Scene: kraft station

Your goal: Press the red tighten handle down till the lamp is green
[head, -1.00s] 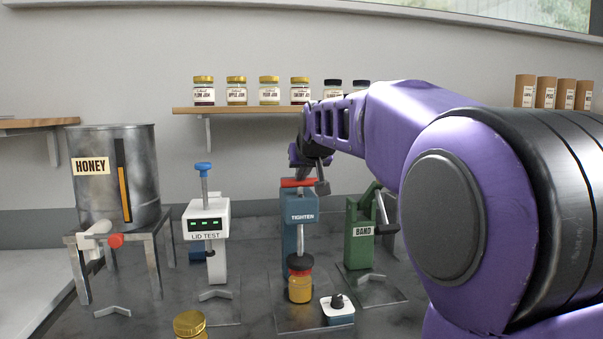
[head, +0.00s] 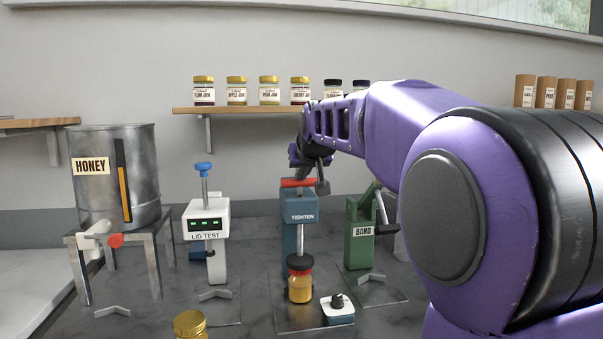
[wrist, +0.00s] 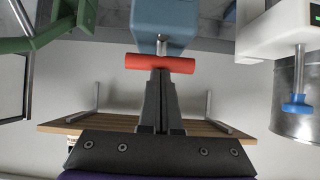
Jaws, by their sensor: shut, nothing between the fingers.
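The blue tighten machine (head: 299,208) stands in the middle of the bench, with its red handle (head: 298,183) across the top. The red handle also shows in the wrist view (wrist: 160,63). My gripper (wrist: 160,80) is shut and empty, with its fingertips at the middle of the handle; I cannot tell whether they touch it. A jar with amber contents and a red lid (head: 300,287) stands under the machine's dark press head (head: 300,263). A small white and blue box with a dark knob (head: 338,307) sits beside it. I cannot make out a lit green lamp on the tighten machine.
The white lid test machine (head: 206,220) stands to the left, with green lights. The green band machine (head: 361,235) stands close on the right. A honey tank (head: 115,180) is at far left. A gold-lidded jar (head: 190,325) stands at the front. A jar shelf (head: 250,110) is behind.

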